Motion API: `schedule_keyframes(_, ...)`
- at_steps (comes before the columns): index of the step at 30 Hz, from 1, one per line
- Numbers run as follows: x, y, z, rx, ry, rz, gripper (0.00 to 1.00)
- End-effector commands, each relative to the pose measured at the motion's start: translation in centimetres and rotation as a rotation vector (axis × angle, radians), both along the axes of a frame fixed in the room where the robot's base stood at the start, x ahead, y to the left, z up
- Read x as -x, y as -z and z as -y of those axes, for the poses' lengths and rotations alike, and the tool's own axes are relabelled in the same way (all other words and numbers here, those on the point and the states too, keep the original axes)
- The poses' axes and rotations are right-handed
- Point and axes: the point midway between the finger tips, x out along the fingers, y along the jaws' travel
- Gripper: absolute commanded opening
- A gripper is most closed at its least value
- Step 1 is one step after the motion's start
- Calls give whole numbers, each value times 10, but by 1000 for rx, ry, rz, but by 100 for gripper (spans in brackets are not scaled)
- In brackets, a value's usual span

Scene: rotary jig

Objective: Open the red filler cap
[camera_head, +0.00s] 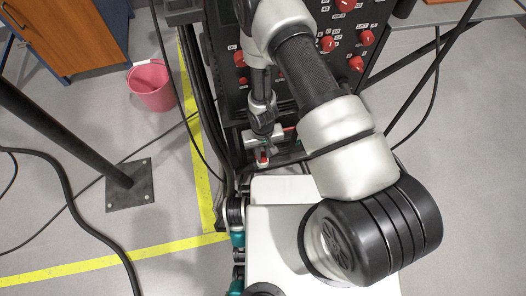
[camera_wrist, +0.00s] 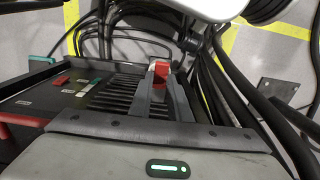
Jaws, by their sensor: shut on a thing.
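The red filler cap (camera_wrist: 160,71) is in the wrist view, held between the two grey fingers of my gripper (camera_wrist: 164,90). The fingers are closed on its sides, and their tips hide part of it. In the head view, my gripper (camera_head: 262,152) is low in front of the black panel, with a small red spot of the cap (camera_head: 263,158) at its tips. Whether the cap is still seated cannot be told.
The black panel (camera_head: 325,22) with several red knobs stands behind my arm. Black cables and hoses (camera_wrist: 215,85) run close beside my gripper. A pink bucket (camera_head: 152,86) and a post on a base plate (camera_head: 130,185) stand on the floor at left.

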Motion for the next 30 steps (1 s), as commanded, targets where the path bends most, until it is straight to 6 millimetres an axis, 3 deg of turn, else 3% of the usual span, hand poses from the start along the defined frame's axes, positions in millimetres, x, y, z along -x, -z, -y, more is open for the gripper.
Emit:
schedule_keyframes(1,-15,-1,0,-7,5,30,0)
schedule_keyframes(2,-15,-1,0,-7,5,30,0)
schedule_keyframes(3,-15,-1,0,-7,5,31,22)
schedule_keyframes(6,-13,-1,-1,-7,4,27,36)
schedule_keyframes(17,-8,-6,-2,-6,2,18,36)
schedule_keyframes(23,-9,-41,-2,-7,2,20,36)
schedule_keyframes(30,-10,-101,-1,-8,3,23,36)
